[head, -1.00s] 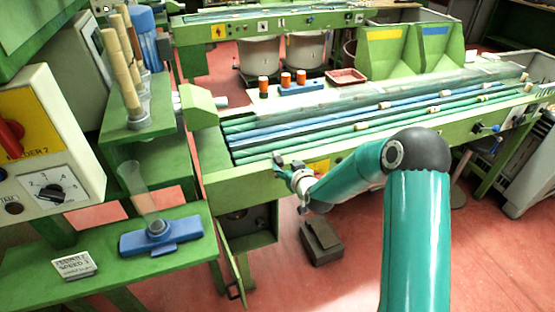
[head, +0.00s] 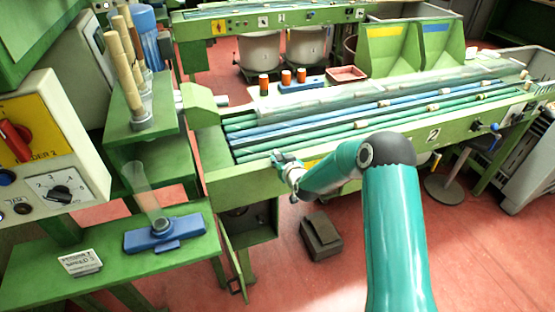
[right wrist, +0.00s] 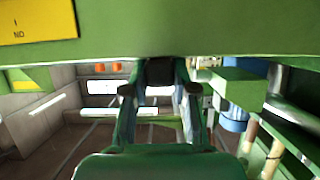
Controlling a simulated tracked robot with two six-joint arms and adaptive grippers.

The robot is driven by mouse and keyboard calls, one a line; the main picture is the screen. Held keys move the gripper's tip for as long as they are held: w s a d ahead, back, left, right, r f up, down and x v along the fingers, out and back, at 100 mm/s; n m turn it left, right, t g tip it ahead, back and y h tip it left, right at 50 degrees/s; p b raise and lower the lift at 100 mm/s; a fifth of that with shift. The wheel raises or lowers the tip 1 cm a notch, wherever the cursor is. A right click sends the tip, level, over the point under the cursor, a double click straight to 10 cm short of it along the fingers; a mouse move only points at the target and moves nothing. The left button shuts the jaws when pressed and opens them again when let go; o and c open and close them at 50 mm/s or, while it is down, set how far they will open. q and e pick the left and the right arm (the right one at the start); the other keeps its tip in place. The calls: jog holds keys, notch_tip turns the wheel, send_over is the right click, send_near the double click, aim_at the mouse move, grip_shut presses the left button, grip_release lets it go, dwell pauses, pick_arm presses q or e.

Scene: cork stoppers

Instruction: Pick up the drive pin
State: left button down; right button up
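My right gripper (head: 283,158) is at the front edge of the long green machine (head: 240,187), near its left end. In the right wrist view its two fingers (right wrist: 160,92) stand apart, just under the green front panel (right wrist: 190,32). A small dark piece (right wrist: 160,74) shows between the fingertips, and I cannot tell whether it is the drive pin or whether the fingers touch it. I cannot make out a drive pin for certain in the head view. My left gripper is not in view.
Green and blue rods lie along the machine bed. A dark block (head: 321,236) sits on the red floor below. At left are a green shelf with a blue holder (head: 165,234), a card (head: 80,262) and a control box (head: 45,150). Orange-topped spools (head: 286,77) stand behind.

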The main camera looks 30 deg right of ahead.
grip_shut()
notch_tip(320, 180, up, 12)
jog(key=b, duration=0.2)
notch_tip(320, 180, up, 8)
jog(key=p, duration=0.2)
send_over(280, 159)
